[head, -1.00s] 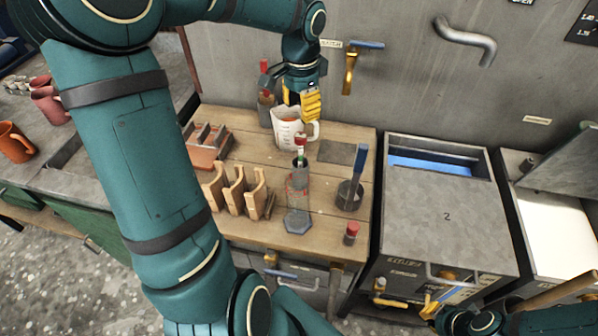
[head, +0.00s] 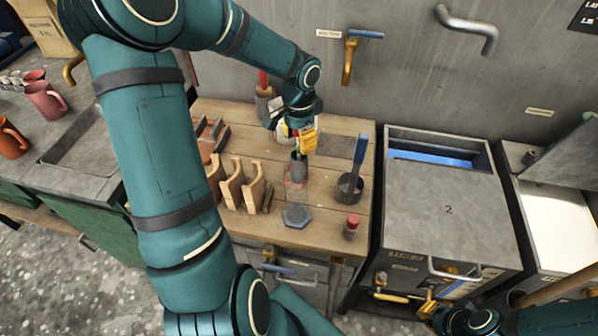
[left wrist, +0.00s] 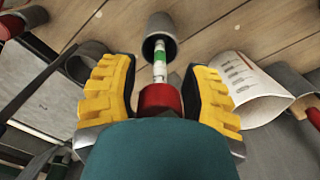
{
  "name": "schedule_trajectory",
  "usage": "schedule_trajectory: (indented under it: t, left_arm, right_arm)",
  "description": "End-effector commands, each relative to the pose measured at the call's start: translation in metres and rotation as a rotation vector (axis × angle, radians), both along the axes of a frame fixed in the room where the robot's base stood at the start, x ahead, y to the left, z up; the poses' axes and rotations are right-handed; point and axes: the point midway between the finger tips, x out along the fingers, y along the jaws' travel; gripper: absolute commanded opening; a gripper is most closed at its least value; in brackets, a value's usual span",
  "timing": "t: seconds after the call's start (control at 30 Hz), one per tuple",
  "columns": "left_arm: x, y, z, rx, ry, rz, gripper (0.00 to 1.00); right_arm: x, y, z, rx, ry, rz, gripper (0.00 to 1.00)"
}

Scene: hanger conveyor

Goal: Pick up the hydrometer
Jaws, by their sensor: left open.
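The hydrometer (left wrist: 160,66) shows in the left wrist view as a thin stem with white and green bands and a red top. Its lower part goes into a grey collar of the clear cylinder (head: 297,216), which stands upright on a hexagonal foot on the wooden bench. My left gripper (head: 306,143) is over the cylinder. In the left wrist view its yellow fingers (left wrist: 160,95) are open, one on each side of the red top, with gaps visible. In the head view the gripper hides most of the stem. My right gripper (head: 428,307) is low at the right, its fingertips unclear.
A measuring jug (left wrist: 243,90) stands close beside the left gripper. On the bench (head: 325,215) are a wooden rack (head: 232,187), a pot with a blue-handled tool (head: 349,187) and a red-capped vial (head: 351,227). A grey metal unit (head: 450,205) stands to the right.

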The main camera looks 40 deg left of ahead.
Motion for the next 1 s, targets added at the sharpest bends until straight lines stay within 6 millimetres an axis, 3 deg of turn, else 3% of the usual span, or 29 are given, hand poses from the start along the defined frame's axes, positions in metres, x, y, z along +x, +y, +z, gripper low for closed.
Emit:
schedule_trajectory:
  t: [0.27, 0.4, 0.83, 1.0]
  left_arm:
    - [0.000, 0.000, -0.004, 0.002, -0.002, -0.001, 0.49]
    - [0.000, 0.000, -0.004, 0.002, -0.002, -0.001, 0.00]
    - [0.000, 0.000, -0.003, 0.002, -0.002, -0.001, 0.00]
    - [0.001, 0.000, 0.007, 0.002, -0.003, 0.000, 0.00]
  right_arm:
    - [0.000, 0.000, -0.001, 0.000, 0.001, 0.000, 0.00]
    - [0.000, 0.000, -0.001, 0.000, 0.001, 0.000, 0.00]
    - [0.000, 0.000, 0.000, 0.000, 0.000, 0.000, 0.00]
    - [0.000, 0.000, 0.002, 0.000, -0.001, 0.000, 0.00]
